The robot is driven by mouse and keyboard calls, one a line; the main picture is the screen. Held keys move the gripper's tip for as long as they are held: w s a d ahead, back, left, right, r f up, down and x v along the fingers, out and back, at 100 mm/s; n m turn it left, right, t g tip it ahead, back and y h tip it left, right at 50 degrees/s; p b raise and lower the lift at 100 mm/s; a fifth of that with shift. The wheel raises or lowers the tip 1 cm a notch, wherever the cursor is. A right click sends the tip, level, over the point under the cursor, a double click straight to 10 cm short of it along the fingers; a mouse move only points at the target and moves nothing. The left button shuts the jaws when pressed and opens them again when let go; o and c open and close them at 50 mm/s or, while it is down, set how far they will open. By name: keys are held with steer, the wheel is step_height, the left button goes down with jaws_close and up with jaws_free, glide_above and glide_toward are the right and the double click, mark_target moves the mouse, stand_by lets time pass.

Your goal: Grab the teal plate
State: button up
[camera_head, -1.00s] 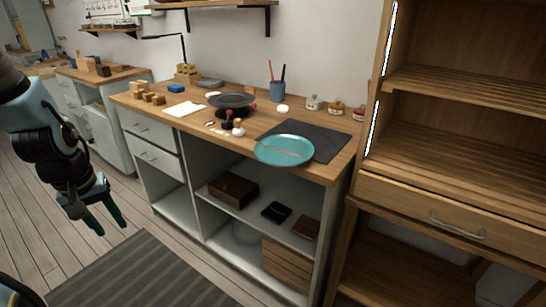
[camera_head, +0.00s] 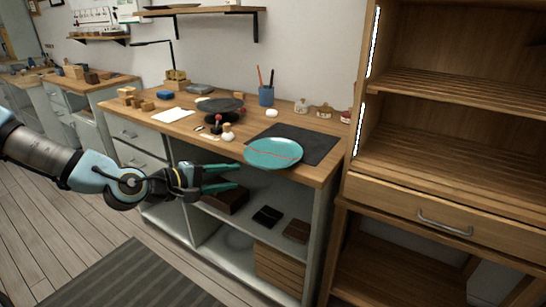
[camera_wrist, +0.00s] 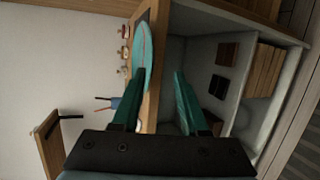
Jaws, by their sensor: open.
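The teal plate (camera_head: 273,153) has a thin reddish-gold seam across it. It lies at the front edge of the wooden workbench, partly on a dark mat (camera_head: 312,145), and its rim overhangs the edge. My gripper (camera_head: 238,178) is open and empty in front of the bench, left of the plate and a little lower, with its fingers pointing right toward it. In the wrist view the plate (camera_wrist: 142,58) shows nearly edge-on, beyond the fingertips of my gripper (camera_wrist: 160,74), in line with the upper-left finger. A gap separates the fingers from the plate.
A dark round turntable (camera_head: 221,107), small bottles and a brush cup (camera_head: 266,96) stand behind on the bench. Open shelves below hold boxes (camera_head: 268,216). A wooden cabinet (camera_head: 440,160) stands close on the right. The floor in front is clear, with a grey rug (camera_head: 135,280).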

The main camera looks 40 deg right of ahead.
mark_target(262, 168)
steer(key=b+x, duration=0.1)
steer(key=x, duration=0.2)
steer(key=r+b+x, duration=0.1)
steer(key=x, duration=0.2)
steer(key=b+x, duration=0.1)
steer(key=x, duration=0.2)
steer(key=shift+w+d, duration=0.15)
steer(key=shift+d, duration=0.4)
steer(key=shift+d+f, duration=0.25)
steer(key=shift+d, duration=0.3)
jaws_close()
stand_by(0.7)
